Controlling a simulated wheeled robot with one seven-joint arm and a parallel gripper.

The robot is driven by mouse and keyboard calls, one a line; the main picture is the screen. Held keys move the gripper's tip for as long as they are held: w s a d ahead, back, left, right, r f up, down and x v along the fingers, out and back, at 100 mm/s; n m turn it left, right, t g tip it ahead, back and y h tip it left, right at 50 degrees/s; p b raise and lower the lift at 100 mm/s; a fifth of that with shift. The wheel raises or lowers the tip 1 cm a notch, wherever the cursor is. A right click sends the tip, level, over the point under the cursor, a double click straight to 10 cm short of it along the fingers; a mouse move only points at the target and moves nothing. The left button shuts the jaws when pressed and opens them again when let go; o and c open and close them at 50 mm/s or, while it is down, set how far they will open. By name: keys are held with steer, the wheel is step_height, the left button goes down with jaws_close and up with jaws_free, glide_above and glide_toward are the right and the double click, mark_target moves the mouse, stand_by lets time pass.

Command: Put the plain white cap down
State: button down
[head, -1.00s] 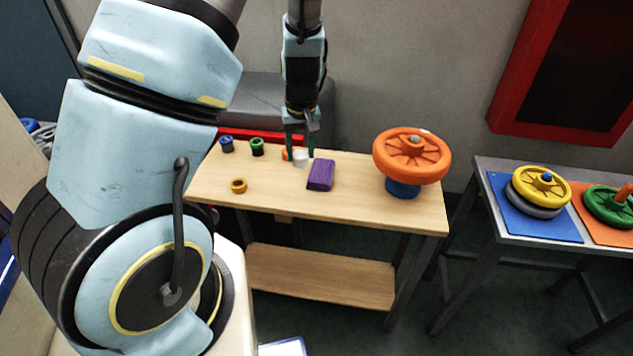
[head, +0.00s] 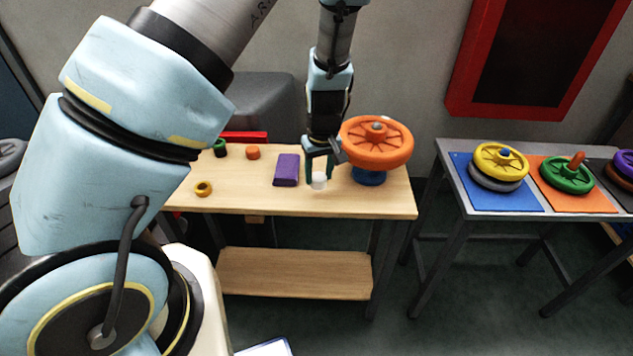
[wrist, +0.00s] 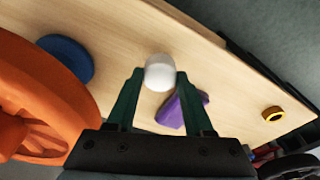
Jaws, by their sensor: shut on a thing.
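The plain white cap (head: 319,180) is between the fingertips of my gripper (head: 319,170), over the wooden table (head: 260,198) and to the right of the purple block. In the wrist view the white cap (wrist: 160,72) sits between the two dark green fingers of my gripper (wrist: 160,85). My gripper is shut on it and points down. The cap is at or close to the tabletop; I cannot tell whether it touches.
A purple block (head: 286,169) lies left of my gripper. An orange wheel (head: 377,143) on a blue base (head: 368,177) stands close on the right. Orange (head: 253,152), green (head: 220,148) and yellow (head: 203,188) caps are at left. The table's front middle is clear.

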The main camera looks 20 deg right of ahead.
mark_target(319, 178)
steer(key=shift+f, duration=1.75)
steer(key=shift+f, duration=0.1)
steer(key=shift+c, duration=1.4)
jaws_free()
step_height(319, 178, up, 12)
steer(key=s, duration=0.2)
steer(key=a+r, duration=0.3)
steer(key=a, duration=0.7)
steer(key=a+r, duration=0.4)
steer(key=a, duration=0.6)
steer(key=a+r, duration=0.3)
steer(key=a, duration=0.7)
steer(key=shift+s+a+r+m, duration=0.35)
steer(key=shift+m, duration=0.05)
